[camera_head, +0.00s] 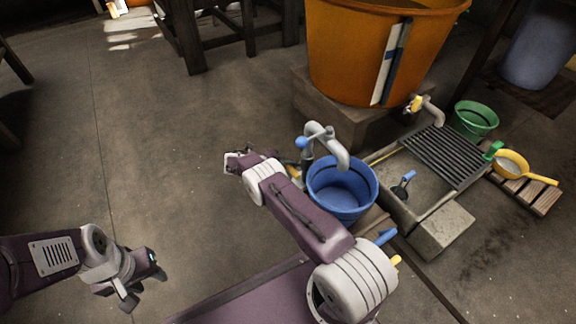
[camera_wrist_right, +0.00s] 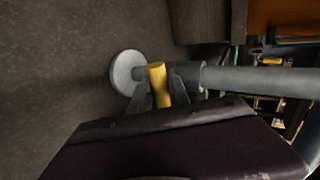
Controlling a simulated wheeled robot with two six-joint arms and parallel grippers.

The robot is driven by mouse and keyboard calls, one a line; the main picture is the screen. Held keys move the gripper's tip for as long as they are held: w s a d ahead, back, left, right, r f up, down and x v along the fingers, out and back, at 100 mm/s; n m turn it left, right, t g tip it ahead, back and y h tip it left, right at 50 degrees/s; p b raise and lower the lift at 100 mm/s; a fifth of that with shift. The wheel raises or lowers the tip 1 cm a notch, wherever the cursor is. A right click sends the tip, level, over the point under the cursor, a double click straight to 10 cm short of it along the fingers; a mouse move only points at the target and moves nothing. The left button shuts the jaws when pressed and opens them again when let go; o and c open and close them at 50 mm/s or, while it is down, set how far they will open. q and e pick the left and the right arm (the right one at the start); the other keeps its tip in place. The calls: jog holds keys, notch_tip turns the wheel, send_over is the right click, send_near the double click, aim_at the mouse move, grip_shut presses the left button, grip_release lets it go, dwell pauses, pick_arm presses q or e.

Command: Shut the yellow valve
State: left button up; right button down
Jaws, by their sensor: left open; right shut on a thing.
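A yellow valve handle (camera_wrist_right: 157,74) sits on a grey pipe (camera_wrist_right: 250,80), close to the pipe's round base (camera_wrist_right: 126,72), in the right wrist view. My right gripper (camera_wrist_right: 162,90) is shut on this handle, with one dark finger on each side of it. In the head view my right gripper (camera_head: 290,164) is low beside the grey standpipe (camera_head: 328,138), largely hidden by my own arm. My left gripper (camera_head: 142,283) is open and empty over bare floor at the lower left.
The standpipe carries a blue handle (camera_head: 302,143) and curves over a blue bucket (camera_head: 342,190). An orange vat (camera_head: 345,60), a second yellow-handled tap (camera_head: 416,103), a grated trough (camera_head: 436,155), a green bucket (camera_head: 474,119) and a yellow pan (camera_head: 510,162) stand right.

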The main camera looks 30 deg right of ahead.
jog(key=c, duration=1.3)
grip_release()
jog(key=shift+o, duration=0.2)
jog(key=shift+a+r, duration=0.2)
jog(key=p+v, duration=0.3)
jog(key=v, duration=0.5)
jog(key=shift+a+p, duration=0.25)
jog(key=shift+p, duration=0.1)
jog(key=shift+r, duration=0.1)
